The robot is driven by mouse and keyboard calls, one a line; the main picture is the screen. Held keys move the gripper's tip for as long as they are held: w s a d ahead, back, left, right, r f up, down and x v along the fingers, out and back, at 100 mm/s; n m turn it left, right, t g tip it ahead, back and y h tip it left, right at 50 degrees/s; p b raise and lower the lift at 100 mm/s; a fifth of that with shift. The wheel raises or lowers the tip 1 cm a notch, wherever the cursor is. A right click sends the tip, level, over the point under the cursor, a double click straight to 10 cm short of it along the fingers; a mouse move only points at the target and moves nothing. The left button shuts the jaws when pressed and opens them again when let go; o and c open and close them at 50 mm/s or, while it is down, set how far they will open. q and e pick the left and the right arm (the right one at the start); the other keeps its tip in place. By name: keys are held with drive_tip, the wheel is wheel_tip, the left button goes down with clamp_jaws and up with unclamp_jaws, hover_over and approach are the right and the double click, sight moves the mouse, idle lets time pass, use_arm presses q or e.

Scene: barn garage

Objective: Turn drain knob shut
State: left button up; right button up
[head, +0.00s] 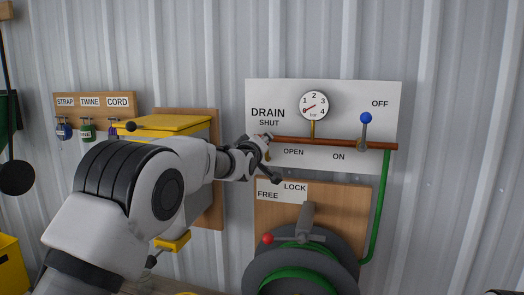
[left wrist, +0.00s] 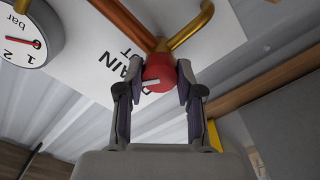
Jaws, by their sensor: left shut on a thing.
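The drain knob (left wrist: 160,70) is red with a white bar mark and sits at the end of the copper pipe, by a brass spout. My left gripper (left wrist: 158,88) has its two fingers on either side of the knob and is shut on it. In the head view my left gripper (head: 266,147) reaches the pipe's left end, below the DRAIN SHUT lettering, and it hides the knob there. The OPEN label (head: 293,152) is right of the gripper.
The white panel (head: 350,95) carries a pressure gauge (head: 314,105) and a blue-knobbed lever (head: 365,125). Below is a hose reel (head: 262,272) with a red-knobbed lever. A yellow-lidded box (head: 170,125) and a key board (head: 95,103) are on the left.

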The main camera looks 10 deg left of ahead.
use_arm(q)
drive_tip(key=shift+n+b, duration=1.25)
drive_tip(key=shift+n, duration=1.75)
drive_tip(key=o, duration=1.2)
drive_tip(key=shift+c, duration=0.2)
drive_tip(key=s, duration=1.2)
drive_tip(key=shift+a, duration=0.2)
drive_tip(key=shift+w, duration=0.1)
